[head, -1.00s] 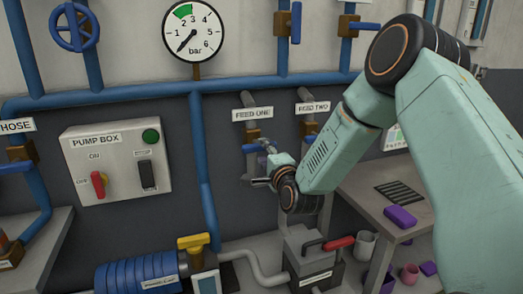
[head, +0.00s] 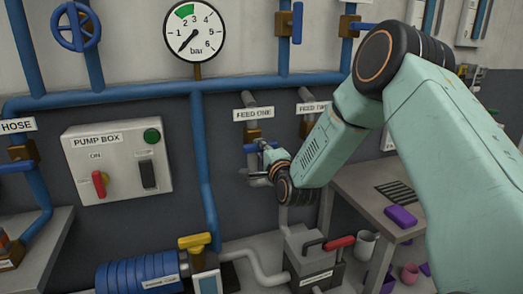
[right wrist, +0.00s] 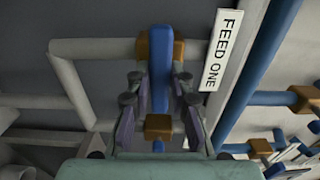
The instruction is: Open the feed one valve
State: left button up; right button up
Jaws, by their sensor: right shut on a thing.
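The feed one valve has a brass body (head: 252,135) on a grey pipe, under the FEED ONE label (head: 253,114). Its blue lever (head: 250,148) lies crosswise to the pipe in the head view. My right gripper (head: 261,163) is at this valve, with its wrist to the lower right. In the right wrist view, my right gripper's fingers (right wrist: 159,98) stand on both sides of the blue lever (right wrist: 160,60) and are shut on it. The brass body (right wrist: 178,48) shows behind the lever. My left gripper is not in view.
The feed two pipe and its label (head: 313,106) are just right, partly behind my right arm. A pump box (head: 118,160) and pressure gauge (head: 194,31) are on the wall at left. Below are a blue pump (head: 140,272) and a grey box with a red lever (head: 340,243).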

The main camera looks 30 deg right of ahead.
grip_shut()
jog(key=shift+n, duration=0.4)
jog(key=shift+d+r+n+p, duration=0.1)
jog(key=shift+n+p, duration=1.7)
jog(key=shift+n, duration=5.7)
jog(key=o, duration=0.7)
grip_release()
